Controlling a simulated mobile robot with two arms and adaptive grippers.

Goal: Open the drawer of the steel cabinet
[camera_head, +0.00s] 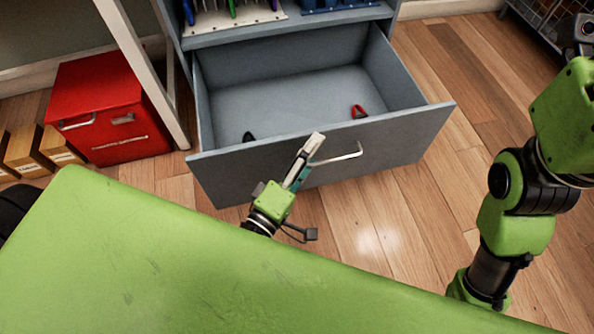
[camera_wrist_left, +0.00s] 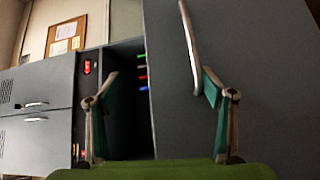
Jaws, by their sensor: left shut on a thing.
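The steel cabinet's grey drawer (camera_head: 235,168) is pulled well out, and its inside is visible from above. A dark item (camera_head: 248,137) and a red-and-black item (camera_head: 358,111) lie inside it. The metal bar handle (camera_head: 345,156) is on the drawer front.
A red cabinet (camera_head: 95,108) stands left of the drawer, beside a pale upright post (camera_head: 145,75). Small cardboard boxes (camera_head: 28,150) sit at far left. A shelf with racks (camera_head: 240,15) is above the drawer. The wooden floor (camera_head: 375,215) right of the drawer is clear.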

